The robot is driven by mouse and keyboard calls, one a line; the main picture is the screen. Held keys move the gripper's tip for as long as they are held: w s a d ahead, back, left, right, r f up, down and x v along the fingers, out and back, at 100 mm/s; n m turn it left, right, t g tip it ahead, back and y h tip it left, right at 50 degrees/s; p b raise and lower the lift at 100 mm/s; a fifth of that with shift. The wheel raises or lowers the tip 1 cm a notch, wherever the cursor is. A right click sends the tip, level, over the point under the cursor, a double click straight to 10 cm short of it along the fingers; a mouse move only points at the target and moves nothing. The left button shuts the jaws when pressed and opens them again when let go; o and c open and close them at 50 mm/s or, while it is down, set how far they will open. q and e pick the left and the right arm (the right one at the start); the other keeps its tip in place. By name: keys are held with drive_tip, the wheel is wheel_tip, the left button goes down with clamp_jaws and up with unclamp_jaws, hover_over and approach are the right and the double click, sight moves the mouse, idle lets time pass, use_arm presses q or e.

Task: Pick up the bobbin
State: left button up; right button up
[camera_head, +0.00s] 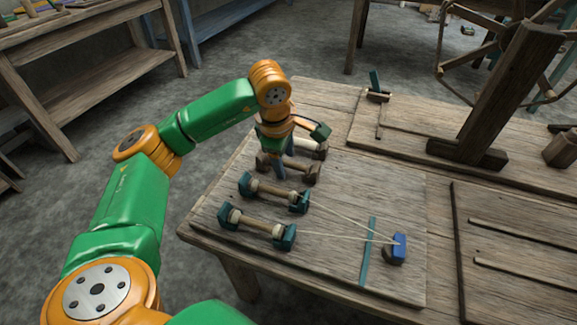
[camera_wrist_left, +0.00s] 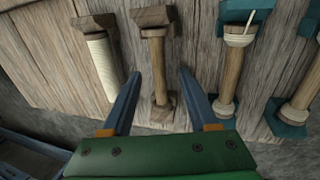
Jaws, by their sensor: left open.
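Several bobbins lie side by side on the wooden board. A bare bobbin with brown ends (camera_head: 302,171) lies under my left gripper (camera_head: 284,155) in the head view and is partly hidden by it. In the left wrist view, my open gripper (camera_wrist_left: 160,72) has one finger on each side of this brown bobbin (camera_wrist_left: 158,60), apart from it. I cannot tell how far above it the fingertips are. A bobbin with pale thread (camera_wrist_left: 103,62) lies to its left, and a teal-ended bobbin (camera_wrist_left: 235,62) to its right. My right gripper does not show.
Two teal-ended bobbins (camera_head: 257,222) lie nearer, with threads running to a blue block (camera_head: 396,248). A teal strip (camera_head: 367,251) lies under the threads. A wooden post (camera_head: 512,95) with a wheel stands at the back right. A bench (camera_head: 60,45) stands at left.

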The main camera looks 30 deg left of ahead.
use_arm(q)
drive_tip(key=shift+r, duration=0.1)
clamp_jaws()
